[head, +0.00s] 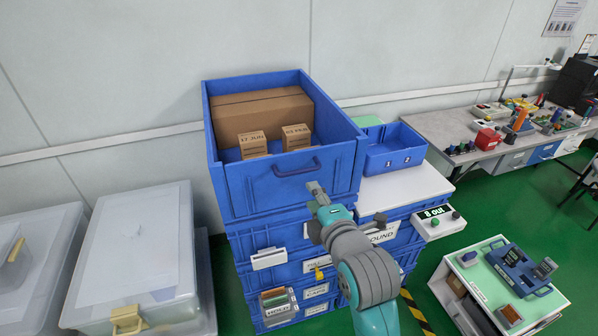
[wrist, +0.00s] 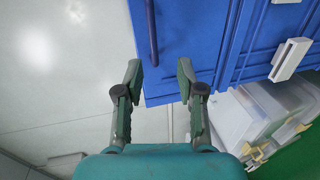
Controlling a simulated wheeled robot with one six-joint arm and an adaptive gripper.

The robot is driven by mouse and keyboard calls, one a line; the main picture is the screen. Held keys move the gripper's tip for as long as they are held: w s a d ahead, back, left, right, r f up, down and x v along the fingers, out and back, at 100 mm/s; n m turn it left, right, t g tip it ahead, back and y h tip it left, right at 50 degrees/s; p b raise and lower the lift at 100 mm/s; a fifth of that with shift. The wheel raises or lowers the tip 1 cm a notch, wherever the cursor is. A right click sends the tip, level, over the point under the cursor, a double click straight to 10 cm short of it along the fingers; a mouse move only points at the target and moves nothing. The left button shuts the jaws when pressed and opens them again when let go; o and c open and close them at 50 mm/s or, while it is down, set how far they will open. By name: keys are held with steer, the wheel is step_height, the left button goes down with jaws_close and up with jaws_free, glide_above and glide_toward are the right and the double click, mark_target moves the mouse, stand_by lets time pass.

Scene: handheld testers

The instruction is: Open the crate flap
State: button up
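The blue crate (head: 340,150) sits on top of a stack of blue crates. Its front flap (head: 262,192) stands upright and closed, with a dark blue bar handle (head: 298,167) near its top edge. My gripper (head: 317,190) is just in front of the flap, below and right of the handle in the head view. In the wrist view my gripper (wrist: 160,78) is open and empty. The handle (wrist: 152,35) lies ahead, roughly in line with the gap between the fingers, and looks apart from them. The flap (wrist: 185,40) fills the upper middle there.
A large cardboard box (head: 262,112) and two small labelled boxes (head: 253,145) (head: 296,137) are in the crate. A blue tray (head: 393,150) stands to its right on a white top. Lidded clear bins (head: 135,255) stand left. A low bench (head: 505,283) is at right.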

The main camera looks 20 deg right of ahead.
mark_target(300, 173)
steer(key=x, duration=0.7)
steer(key=r+x, duration=0.1)
steer(key=x, duration=0.3)
steer(key=shift+w, duration=0.15)
jaws_close()
